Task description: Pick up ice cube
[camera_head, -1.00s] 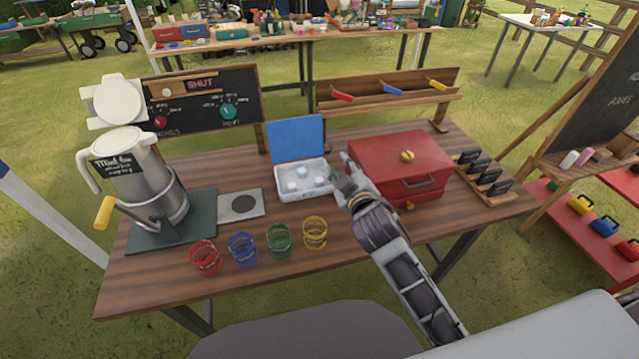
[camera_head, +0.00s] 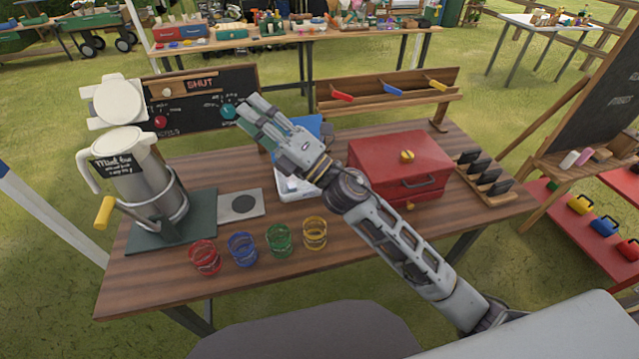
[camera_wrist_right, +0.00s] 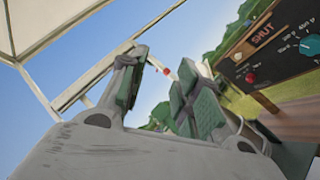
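The ice box, a white tray (camera_head: 287,193) with a blue lid (camera_head: 309,128) standing open, is on the wooden table. My right gripper and forearm cover much of it, and I cannot make out the ice cubes clearly. My right gripper (camera_head: 248,108) is raised above and behind the box, pointing left toward the chalkboard. In the right wrist view its green-padded fingers (camera_wrist_right: 160,66) stand apart with nothing visible between them. My left gripper is not in view.
A red toolbox (camera_head: 400,165) is right of the ice box. Red (camera_head: 205,257), blue (camera_head: 243,249), green (camera_head: 279,240) and yellow (camera_head: 315,233) glasses line the front. The chalkboard (camera_head: 190,120) is close to the fingers.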

